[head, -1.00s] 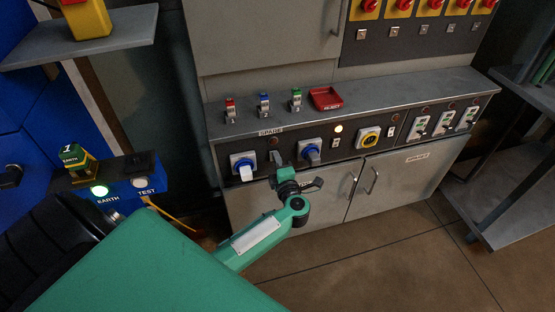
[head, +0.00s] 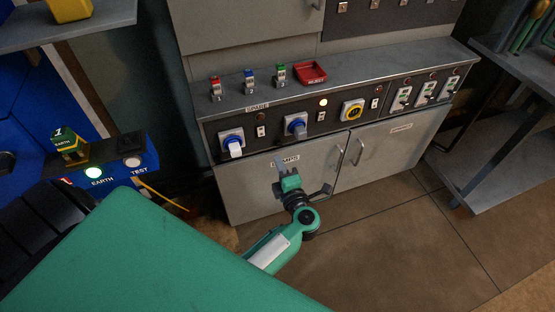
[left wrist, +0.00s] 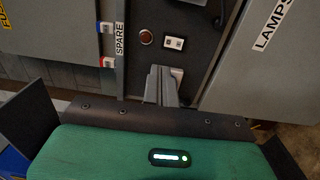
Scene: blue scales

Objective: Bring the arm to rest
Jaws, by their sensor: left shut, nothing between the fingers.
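My left gripper (head: 284,160) is shut and empty. In the head view it points up in front of the grey cabinet door, just below the switch panel (head: 213,137), and partly covers the LAMPS label (head: 293,159). In the left wrist view its closed fingers (left wrist: 162,84) stand below a red lamp and a small white switch, with the SPARE label to the left. Whether the fingertips touch the cabinet is hard to tell, but a gap seems to show. My right gripper is not in view.
Small tags and a red tray (head: 311,73) sit on the ledge above. A blue EARTH/TEST box (head: 147,151) stands left. Floor (head: 375,235) is clear at right.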

